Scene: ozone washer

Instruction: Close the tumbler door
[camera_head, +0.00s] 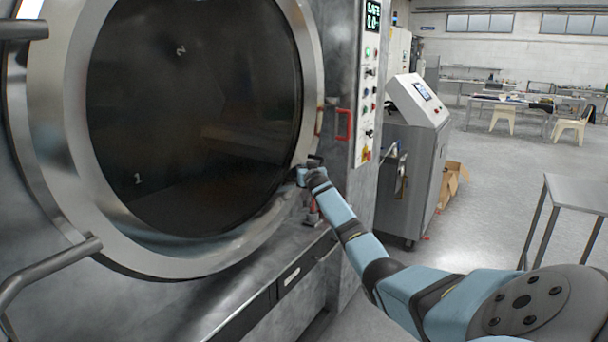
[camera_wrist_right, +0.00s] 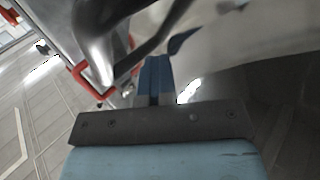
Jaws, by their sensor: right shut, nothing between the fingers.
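The round tumbler door (camera_head: 72,95) has a broad bright metal ring around a dark centre. It fills the left of the head view; I cannot tell whether it sits flush with the machine. My right gripper (camera_head: 302,174) is at the ring's lower right edge. Its fingers (camera_wrist_right: 155,80) are together in the right wrist view, with nothing held. A curved metal surface fills the top of that view close to the fingertips; contact is unclear. A red handle (camera_head: 344,125) is on the machine right of the door, and it shows in the wrist view (camera_wrist_right: 83,76). My left gripper is out of view.
A control panel (camera_head: 368,90) with a display and buttons stands right of the door. A grey console (camera_head: 415,125) is beyond it. Grey bars (camera_head: 50,266) stick out at the left. A metal table (camera_head: 580,192) stands at the right, with open floor between.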

